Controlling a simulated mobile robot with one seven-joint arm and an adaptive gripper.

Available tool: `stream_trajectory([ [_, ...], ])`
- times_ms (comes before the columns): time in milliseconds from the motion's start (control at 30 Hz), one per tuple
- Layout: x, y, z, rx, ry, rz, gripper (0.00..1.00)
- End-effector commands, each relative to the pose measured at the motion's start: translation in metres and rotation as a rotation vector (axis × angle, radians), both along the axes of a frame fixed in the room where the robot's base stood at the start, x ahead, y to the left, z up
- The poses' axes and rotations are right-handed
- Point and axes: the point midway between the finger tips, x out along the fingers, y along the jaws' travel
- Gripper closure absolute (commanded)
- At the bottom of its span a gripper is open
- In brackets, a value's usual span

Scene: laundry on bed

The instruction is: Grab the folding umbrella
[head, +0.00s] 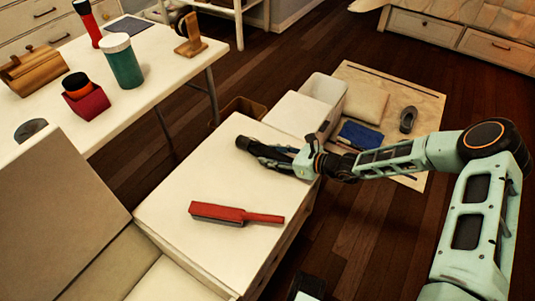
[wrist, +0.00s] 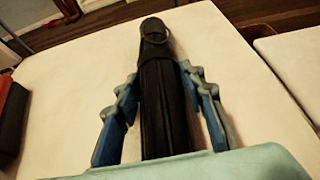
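The black folding umbrella (head: 244,143) lies on the white cabinet top near its back edge in the head view. In the wrist view the umbrella (wrist: 163,95) runs up the middle, its rounded end with a strap loop pointing away. My gripper (wrist: 159,76) is open, with one blue-padded finger on each side of the umbrella. A narrow strip of white surface shows between the left finger and the umbrella. In the head view my gripper (head: 268,157) is low over the cabinet and partly covers the umbrella. The umbrella's near end is hidden by my gripper's body.
A red brush (head: 235,214) lies on the cabinet top (head: 185,180) in front of my gripper. A white bin (head: 325,92) stands behind the cabinet. A table (head: 165,70) with a green cup (head: 123,65) is at the left. The cabinet's front corner is bare.

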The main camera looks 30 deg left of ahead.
Motion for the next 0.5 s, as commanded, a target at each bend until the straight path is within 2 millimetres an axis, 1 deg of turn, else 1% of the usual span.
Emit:
stream_trajectory([
  [33, 0.0000, -0.0001, -0.0001, 0.000, 0.000, 0.000, 0.70],
  [267, 0.0000, -0.0003, -0.0001, 0.000, 0.000, 0.000, 0.96],
  [300, 0.0001, 0.0002, 0.0009, 0.002, -0.001, 0.000, 0.97],
  [500, 0.0001, 0.0002, 0.0012, 0.002, -0.001, 0.000, 0.97],
])
